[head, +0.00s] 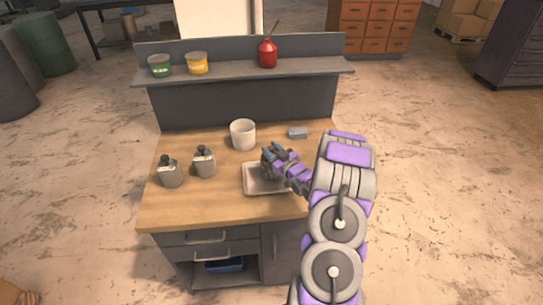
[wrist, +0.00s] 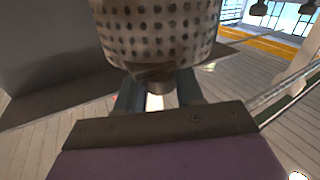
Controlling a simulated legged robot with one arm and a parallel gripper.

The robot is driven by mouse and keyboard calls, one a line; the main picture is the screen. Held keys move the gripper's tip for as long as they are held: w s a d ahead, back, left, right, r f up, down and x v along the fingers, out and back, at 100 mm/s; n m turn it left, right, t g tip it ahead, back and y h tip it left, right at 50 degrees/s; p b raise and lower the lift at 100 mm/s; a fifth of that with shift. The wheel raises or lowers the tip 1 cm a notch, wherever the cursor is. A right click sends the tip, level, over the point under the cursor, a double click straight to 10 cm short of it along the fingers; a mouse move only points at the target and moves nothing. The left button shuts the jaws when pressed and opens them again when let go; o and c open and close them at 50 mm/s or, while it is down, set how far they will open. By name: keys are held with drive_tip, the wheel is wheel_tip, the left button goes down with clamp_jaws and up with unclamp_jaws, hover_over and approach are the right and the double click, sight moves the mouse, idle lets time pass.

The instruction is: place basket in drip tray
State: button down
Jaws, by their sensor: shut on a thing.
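The drip tray (head: 262,187) is a shallow pale metal tray on the wooden worktop, near the front right. My gripper (head: 272,156) is above the tray's back part, seen from behind my arm. In the wrist view a grey perforated basket (wrist: 160,30) fills the top, close to my fingers (wrist: 157,88). The fingers are shut on its narrow lower part, a short stub. I cannot make out the basket in the head view; my gripper and arm hide that spot. Whether it touches the tray cannot be told.
A cream cup (head: 243,135) stands behind the tray, and a small grey block (head: 297,133) lies at the back right. Two grey canisters (head: 171,172) (head: 205,161) stand at the left. A shelf (head: 230,72) behind holds two tins and a red oil can (head: 268,54). The front left worktop is clear.

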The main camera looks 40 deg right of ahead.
wheel_tip(320, 180, down, 3)
drive_tip(key=shift+r, duration=0.2)
drive_tip(key=c, duration=0.7)
unclamp_jaws()
